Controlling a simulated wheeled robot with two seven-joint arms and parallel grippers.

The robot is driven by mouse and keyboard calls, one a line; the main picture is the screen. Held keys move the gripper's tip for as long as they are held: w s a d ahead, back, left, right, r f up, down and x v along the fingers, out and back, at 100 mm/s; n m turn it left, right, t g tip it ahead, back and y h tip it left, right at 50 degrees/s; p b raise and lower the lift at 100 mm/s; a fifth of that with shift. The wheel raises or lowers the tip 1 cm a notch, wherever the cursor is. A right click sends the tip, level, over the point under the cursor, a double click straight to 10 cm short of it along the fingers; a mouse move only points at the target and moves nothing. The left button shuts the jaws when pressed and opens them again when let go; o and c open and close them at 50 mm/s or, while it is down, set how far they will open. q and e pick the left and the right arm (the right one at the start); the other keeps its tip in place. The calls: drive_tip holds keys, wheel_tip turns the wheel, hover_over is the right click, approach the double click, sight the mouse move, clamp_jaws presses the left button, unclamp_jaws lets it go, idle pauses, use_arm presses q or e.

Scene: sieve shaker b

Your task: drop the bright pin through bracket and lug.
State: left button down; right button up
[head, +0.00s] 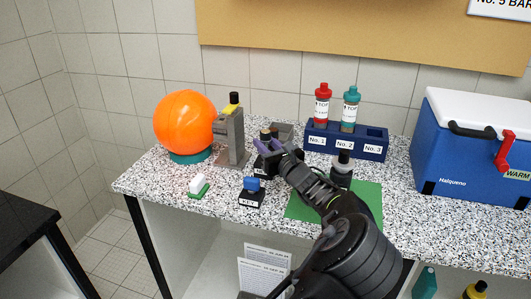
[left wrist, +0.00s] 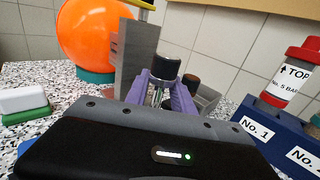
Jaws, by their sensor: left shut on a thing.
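A grey upright bracket (head: 236,143) stands on a flat base, with a yellow piece and a black knob at its top; it also shows in the left wrist view (left wrist: 140,52). My left gripper (head: 268,147), with purple fingers, is just right of the bracket. It is shut on a pin with a black head (left wrist: 165,69) and a bright metal shank, held roughly upright between the fingers. The pin is apart from the bracket. The pin's lower end is hidden, and I cannot make out the lug clearly. My right gripper is not in view.
An orange ball (head: 185,121) sits on a teal ring left of the bracket. A blue rack (head: 374,148) with red-capped and teal-capped jars stands behind right. A blue cooler (head: 470,150) is at right. A white-and-green block (head: 198,186) and a blue-topped block (head: 251,192) lie in front.

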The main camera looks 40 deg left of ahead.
sight(265, 131)
use_arm(q)
wheel_tip(265, 131, up, 6)
drive_tip(key=shift+r, duration=0.15)
idle(0.6)
